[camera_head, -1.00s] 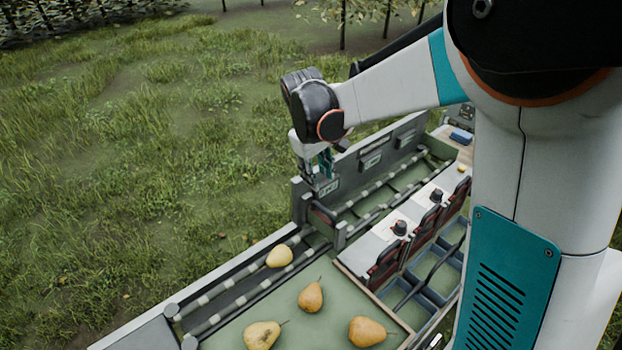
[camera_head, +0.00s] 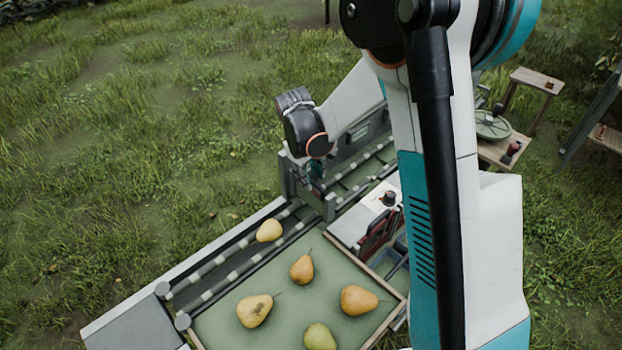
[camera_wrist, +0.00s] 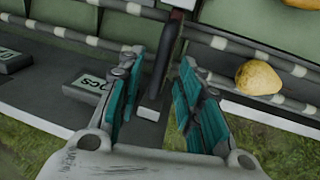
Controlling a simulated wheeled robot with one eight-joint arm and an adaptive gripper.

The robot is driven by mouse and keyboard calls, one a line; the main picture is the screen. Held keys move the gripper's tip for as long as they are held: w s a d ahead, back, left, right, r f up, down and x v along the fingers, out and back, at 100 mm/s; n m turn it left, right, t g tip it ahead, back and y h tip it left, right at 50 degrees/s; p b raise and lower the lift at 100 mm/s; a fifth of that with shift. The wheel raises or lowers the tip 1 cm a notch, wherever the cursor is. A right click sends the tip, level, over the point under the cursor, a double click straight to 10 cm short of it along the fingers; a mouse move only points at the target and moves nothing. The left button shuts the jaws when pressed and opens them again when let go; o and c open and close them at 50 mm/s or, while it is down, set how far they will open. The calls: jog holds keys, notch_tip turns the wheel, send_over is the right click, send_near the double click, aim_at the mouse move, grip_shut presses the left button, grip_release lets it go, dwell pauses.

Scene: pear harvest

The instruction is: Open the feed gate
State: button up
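The feed gate (camera_wrist: 167,58) shows in the wrist view as a dark bar with a reddish-brown side. It runs crosswise to the roller rails and has a pale block at its near end. My gripper (camera_wrist: 158,92) is open, with one teal finger on each side of the bar. A gap shows on both sides, so I see no clear contact. In the head view my gripper (camera_head: 316,172) is low at the near end of the walled conveyor section, and the gate there is mostly hidden. A yellow pear (camera_head: 269,231) rests on the roller lane, also seen in the wrist view (camera_wrist: 258,77).
A green tray (camera_head: 233,334) holds several pears beside the lane. A grey panelled wall (camera_head: 370,133) borders the far conveyor section. A white-topped unit (camera_head: 362,218) with a black knob stands right of the gate. A wooden stool (camera_head: 537,79) stands far right. Grass lies left.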

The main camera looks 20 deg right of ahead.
jog(key=shift+d+f, duration=0.1)
jog(key=shift+f, duration=0.55)
grip_shut()
notch_tip(320, 180, up, 8)
jog(key=p, duration=0.3)
jog(key=shift+f, duration=0.35)
grip_release()
notch_tip(320, 180, up, 12)
jog(key=s+a, duration=0.1)
jog(key=a, duration=0.1)
jog(key=shift+f, duration=0.1)
